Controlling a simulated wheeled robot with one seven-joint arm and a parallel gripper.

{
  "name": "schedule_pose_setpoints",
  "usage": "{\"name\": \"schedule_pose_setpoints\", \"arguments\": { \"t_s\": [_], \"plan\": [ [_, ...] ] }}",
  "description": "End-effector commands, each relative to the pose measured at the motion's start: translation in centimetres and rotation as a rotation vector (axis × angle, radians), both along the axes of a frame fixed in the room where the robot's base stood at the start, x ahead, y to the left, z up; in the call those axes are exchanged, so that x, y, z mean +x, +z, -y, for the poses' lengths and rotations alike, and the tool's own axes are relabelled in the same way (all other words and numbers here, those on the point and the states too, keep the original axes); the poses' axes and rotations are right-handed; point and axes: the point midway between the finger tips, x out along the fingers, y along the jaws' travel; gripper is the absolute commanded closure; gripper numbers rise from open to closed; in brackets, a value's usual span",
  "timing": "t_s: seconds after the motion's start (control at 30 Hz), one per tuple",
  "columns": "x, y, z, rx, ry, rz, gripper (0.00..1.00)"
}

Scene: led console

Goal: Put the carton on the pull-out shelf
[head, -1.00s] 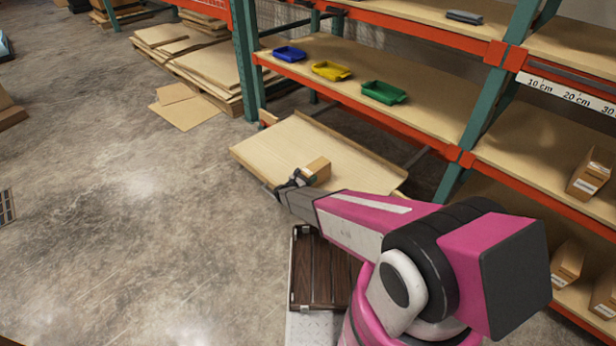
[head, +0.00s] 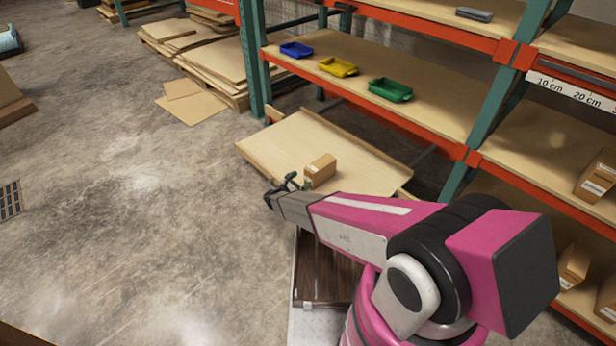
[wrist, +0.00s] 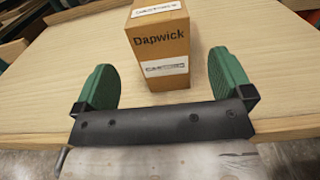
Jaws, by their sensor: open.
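The carton (head: 320,170) is a small brown box standing on the pull-out shelf (head: 275,148), a light wooden board that sticks out from the rack. In the wrist view the carton (wrist: 158,45) shows the word "Dapwick" and white labels, and it stands upright on the board (wrist: 75,40). My gripper (head: 282,190) is just off the board's front edge, on the near side of the carton. In the wrist view its green fingers (wrist: 162,88) are open, with the carton beyond and between them, apart from both.
Blue (head: 296,50), yellow (head: 338,67) and green (head: 390,90) bins sit on the rack shelf above. Brown boxes (head: 597,176) stand on the right shelves.

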Motion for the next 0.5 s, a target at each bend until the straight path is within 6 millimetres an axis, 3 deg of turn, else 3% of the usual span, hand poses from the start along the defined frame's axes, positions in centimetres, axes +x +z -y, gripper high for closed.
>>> {"name": "schedule_pose_setpoints", "arguments": {
  "t_s": [0.3, 0.5],
  "plan": [
    [-2.2, 0.1, -2.2, -0.002, 0.005, -0.005, 0.02],
    [-0.1, 3.1, -1.4, -0.066, 0.128, -0.104, 0.02]
  ]
}}
